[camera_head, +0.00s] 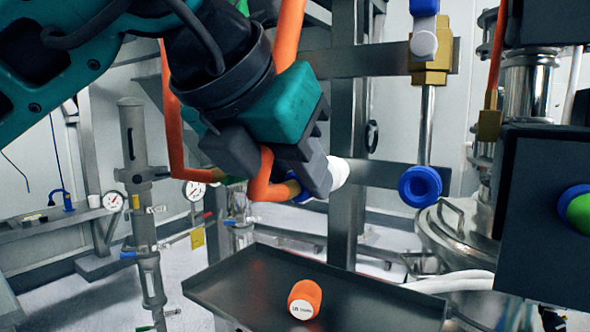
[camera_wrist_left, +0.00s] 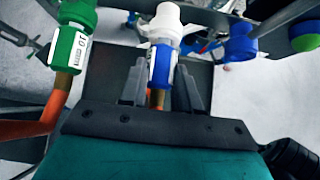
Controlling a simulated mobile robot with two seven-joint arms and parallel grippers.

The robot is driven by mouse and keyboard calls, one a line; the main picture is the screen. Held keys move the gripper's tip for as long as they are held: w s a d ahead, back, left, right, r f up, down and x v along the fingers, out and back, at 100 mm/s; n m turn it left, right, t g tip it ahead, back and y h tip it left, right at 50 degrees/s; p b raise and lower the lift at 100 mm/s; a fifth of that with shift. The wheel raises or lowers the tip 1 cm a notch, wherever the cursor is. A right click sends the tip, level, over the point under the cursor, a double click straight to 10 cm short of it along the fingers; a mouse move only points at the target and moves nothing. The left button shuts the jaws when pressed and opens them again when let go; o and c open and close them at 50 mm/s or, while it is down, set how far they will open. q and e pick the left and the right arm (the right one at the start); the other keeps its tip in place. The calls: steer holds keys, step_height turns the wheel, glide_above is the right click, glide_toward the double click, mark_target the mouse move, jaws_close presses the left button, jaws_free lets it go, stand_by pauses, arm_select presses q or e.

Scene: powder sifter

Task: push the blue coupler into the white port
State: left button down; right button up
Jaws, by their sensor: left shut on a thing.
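My left gripper (camera_head: 318,172) is shut on the blue coupler (camera_wrist_left: 160,66), which sits between its two fingers (camera_wrist_left: 160,90) on the end of an orange hose. In the head view, the fingers hide most of the coupler. The white port (camera_head: 338,173) shows just beyond the fingertips. In the left wrist view, the white port (camera_wrist_left: 166,20) is straight ahead of the coupler, roughly in line with it. The two look touching or very close; I cannot tell how deep the coupler sits. My right gripper is not in view.
A blue port (camera_head: 420,186) hangs right of the white one, and a green port (camera_head: 578,211) is on the dark box at far right. A green coupler (camera_wrist_left: 72,46) is left of my gripper. An orange cap (camera_head: 305,299) lies on the dark tray (camera_head: 240,283) below.

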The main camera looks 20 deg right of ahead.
arm_select(q)
steer(key=shift+w+d, duration=0.1)
stand_by(0.3)
steer(key=c, duration=0.7)
jaws_free()
steer(key=shift+c, duration=0.2)
